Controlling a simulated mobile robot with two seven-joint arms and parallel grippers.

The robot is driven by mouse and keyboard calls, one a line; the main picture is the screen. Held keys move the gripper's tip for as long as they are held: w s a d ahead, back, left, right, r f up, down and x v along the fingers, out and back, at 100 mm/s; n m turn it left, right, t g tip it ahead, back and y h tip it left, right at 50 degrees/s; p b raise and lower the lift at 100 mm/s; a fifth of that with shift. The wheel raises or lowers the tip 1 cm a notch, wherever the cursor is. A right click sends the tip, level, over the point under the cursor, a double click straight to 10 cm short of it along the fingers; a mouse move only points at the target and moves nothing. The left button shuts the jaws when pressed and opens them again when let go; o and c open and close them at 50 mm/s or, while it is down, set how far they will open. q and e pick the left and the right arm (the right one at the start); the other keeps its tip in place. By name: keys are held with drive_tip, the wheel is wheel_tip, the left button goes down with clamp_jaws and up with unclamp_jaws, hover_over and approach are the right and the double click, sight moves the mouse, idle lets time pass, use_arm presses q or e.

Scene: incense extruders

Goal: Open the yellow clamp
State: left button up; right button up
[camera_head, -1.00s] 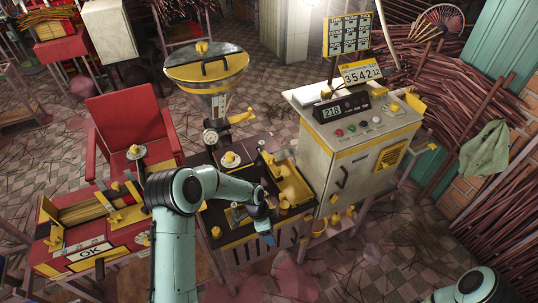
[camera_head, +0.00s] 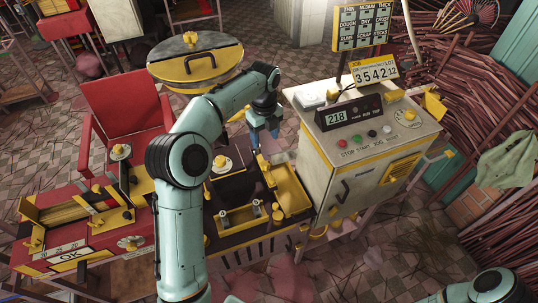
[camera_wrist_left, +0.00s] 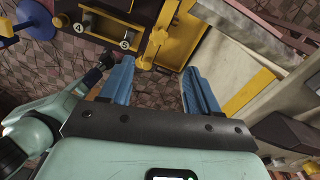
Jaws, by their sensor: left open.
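A yellow clamp-like piece (camera_head: 263,162) stands at the back end of the long yellow tray on the black bench; I cannot tell for certain that it is the task's clamp. A yellow piece with a knob (camera_wrist_left: 155,45) also shows in the left wrist view, just beyond my fingers and a little left of the middle. My left gripper (camera_head: 264,131) is above the back of the bench, fingers pointing down. In the left wrist view its blue fingers (camera_wrist_left: 158,88) are apart with nothing between them. My right gripper is out of view.
The yellow tray (camera_head: 297,203) lies beside the grey control cabinet (camera_head: 338,180), close on the right. A hopper with a yellow-rimmed lid (camera_head: 195,75) stands behind my left arm. A red bench (camera_head: 60,235) is at left. A small yellow-ended holder (camera_head: 242,222) sits on the bench front.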

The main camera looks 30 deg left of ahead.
sight(265, 164)
use_arm(q)
wheel_tip(265, 164, down, 12)
drive_tip(key=shift+s+f, duration=0.1)
drive_tip(key=shift+f, duration=0.05)
idle(0.3)
clamp_jaws()
